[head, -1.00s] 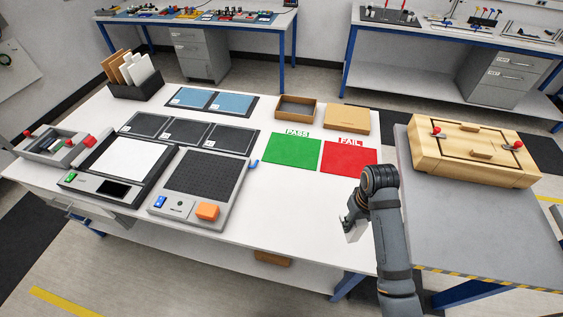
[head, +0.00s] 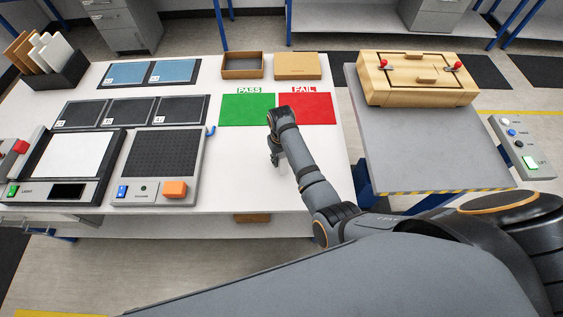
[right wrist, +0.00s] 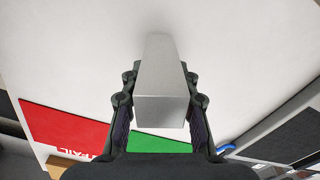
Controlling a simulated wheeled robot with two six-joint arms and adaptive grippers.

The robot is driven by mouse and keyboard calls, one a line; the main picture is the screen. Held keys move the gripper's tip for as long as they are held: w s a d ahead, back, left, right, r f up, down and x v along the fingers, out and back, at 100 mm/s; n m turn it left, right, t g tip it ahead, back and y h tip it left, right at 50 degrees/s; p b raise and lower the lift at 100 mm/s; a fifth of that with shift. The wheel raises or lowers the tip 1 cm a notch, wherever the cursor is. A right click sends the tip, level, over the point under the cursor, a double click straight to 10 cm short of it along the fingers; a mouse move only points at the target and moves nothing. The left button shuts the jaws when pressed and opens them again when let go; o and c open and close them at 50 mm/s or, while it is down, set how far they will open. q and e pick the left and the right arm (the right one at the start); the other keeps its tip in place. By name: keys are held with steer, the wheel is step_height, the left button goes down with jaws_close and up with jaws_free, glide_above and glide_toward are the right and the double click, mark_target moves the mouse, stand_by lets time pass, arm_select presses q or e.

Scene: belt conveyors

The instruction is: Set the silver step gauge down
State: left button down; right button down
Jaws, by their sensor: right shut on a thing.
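The silver step gauge (right wrist: 165,85) shows in the right wrist view as a plain grey metal block. My right gripper (head: 280,160) is shut on it, with a finger on each side. In the head view the gripper points down over the white table, just in front of the green PASS mat (head: 247,109) and red FAIL mat (head: 308,110). The gauge is mostly hidden there by the gripper. I cannot tell whether it touches the table. My left gripper is not in view.
A black-topped device (head: 158,155) with an orange block (head: 174,190) stands left of the gripper. A wooden box (head: 420,82) is on the grey side table. White tabletop around the gripper is clear.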

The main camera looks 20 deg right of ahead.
step_height(320, 180, down, 2)
steer(key=shift+s+d+f, duration=0.1)
steer(key=shift+f, duration=0.1)
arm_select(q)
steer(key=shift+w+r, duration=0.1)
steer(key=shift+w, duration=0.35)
arm_select(e)
steer(key=shift+f, duration=0.1)
steer(key=shift+f, duration=0.15)
steer(key=c, duration=1)
jaws_free()
arm_select(q)
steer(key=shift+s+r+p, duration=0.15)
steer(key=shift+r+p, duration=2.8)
steer(key=shift+p, duration=0.05)
arm_select(e)
steer(key=shift+r, duration=6.15)
